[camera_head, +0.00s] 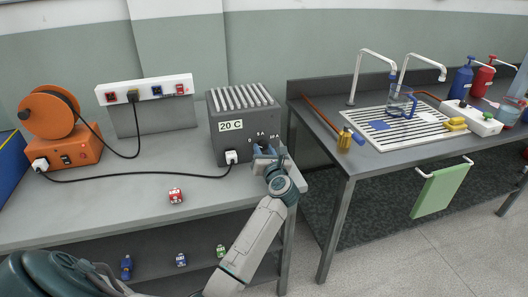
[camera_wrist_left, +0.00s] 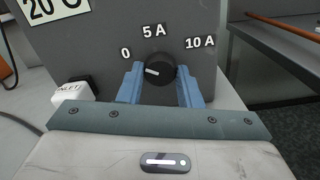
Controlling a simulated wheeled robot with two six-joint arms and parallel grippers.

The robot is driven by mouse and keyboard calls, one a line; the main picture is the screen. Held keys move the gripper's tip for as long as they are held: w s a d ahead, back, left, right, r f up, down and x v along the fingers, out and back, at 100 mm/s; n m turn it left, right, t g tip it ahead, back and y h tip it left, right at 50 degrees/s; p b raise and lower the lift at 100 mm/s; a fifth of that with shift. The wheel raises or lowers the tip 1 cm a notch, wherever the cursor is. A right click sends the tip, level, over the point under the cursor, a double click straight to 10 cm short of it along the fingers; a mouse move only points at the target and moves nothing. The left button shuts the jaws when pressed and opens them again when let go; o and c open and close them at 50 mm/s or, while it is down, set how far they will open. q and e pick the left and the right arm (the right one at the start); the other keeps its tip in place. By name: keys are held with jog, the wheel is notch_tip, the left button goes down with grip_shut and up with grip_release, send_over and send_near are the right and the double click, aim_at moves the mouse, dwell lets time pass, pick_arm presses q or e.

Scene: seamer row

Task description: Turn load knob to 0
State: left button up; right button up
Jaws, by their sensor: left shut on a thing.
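The load knob (camera_wrist_left: 160,67) is a round black dial on the front of a dark grey load box (camera_head: 229,141) marked 20 C. Labels 0, 5 A and 10 A run from left to right around it. Its white mark points left, to the side of the 0 label. My left gripper (camera_head: 263,151) is at the box front, with its blue fingers on either side of the knob in the left wrist view (camera_wrist_left: 158,85), shut on it. In the head view the gripper hides most of the knob. My right gripper is not in view.
A white plug (camera_head: 231,157) sits in the box's inlet left of the knob, its black cable running to an orange cable reel (camera_head: 60,140). A red block (camera_head: 176,195) lies on the bench. A sink counter (camera_head: 375,160) stands to the right across a gap.

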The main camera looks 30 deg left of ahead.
pick_arm(q)
jog(key=shift+f, duration=0.1)
jog(key=o, duration=1)
jog(key=shift+c, duration=0.2)
jog(key=shift+d, duration=0.1)
jog(key=shift+s+d, duration=0.2)
jog(key=shift+s, duration=0.05)
jog(key=b+v, duration=0.1)
jog(key=v, duration=0.8)
jog(key=shift+s+d, duration=0.4)
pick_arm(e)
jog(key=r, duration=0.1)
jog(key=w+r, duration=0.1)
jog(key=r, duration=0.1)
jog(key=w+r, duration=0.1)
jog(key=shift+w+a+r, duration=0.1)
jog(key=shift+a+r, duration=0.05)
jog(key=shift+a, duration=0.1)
